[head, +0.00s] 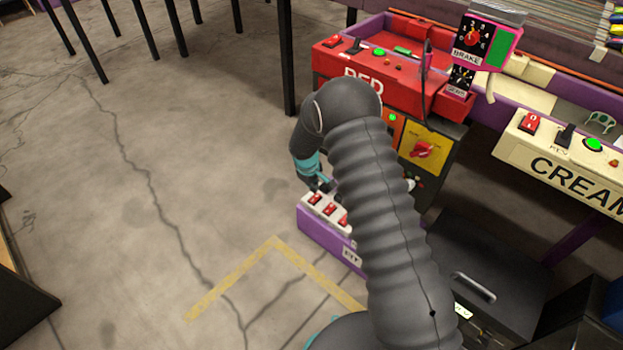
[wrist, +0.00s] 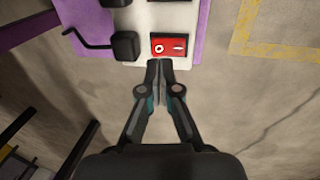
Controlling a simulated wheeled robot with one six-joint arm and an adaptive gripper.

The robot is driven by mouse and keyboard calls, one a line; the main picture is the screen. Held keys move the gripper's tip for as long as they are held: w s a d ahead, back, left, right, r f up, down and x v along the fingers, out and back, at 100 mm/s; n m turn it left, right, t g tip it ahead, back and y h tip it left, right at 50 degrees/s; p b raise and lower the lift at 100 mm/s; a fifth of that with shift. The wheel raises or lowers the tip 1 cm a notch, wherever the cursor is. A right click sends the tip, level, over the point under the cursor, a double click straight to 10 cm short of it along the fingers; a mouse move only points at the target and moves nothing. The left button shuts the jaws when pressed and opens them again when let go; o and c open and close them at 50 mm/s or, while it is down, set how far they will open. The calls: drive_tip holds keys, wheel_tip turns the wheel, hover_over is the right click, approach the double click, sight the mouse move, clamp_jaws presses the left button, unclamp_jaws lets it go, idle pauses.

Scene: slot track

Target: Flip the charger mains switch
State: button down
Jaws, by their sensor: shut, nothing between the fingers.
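A low purple box (head: 320,232) with a white top panel (head: 327,211) carries a row of red rocker switches. The end red rocker switch (head: 315,198) is closest to my gripper (head: 322,186), which is shut and empty. In the wrist view a red rocker switch with a circle and a bar mark (wrist: 169,46) lies just ahead of my gripper's closed fingertips (wrist: 158,66). I cannot tell whether the tips touch it. A black plug (wrist: 126,46) with a cable sits beside it. No readable label shows which switch is the charger mains.
A red driver station (head: 350,66) stands behind, with an orange and yellow panel (head: 428,141) bearing a red rotary knob (head: 421,149). A cream station (head: 560,160) is at right. A black drawer unit (head: 490,265) is near. Open floor (head: 150,170) lies left.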

sight(316, 195)
drive_tip(key=shift+w+d+f, duration=0.1)
drive_tip(key=shift+w+f, duration=0.05)
drive_tip(key=shift+f, duration=0.7)
drive_tip(key=shift+w+d+f, duration=0.1)
drive_tip(key=shift+f, duration=0.7)
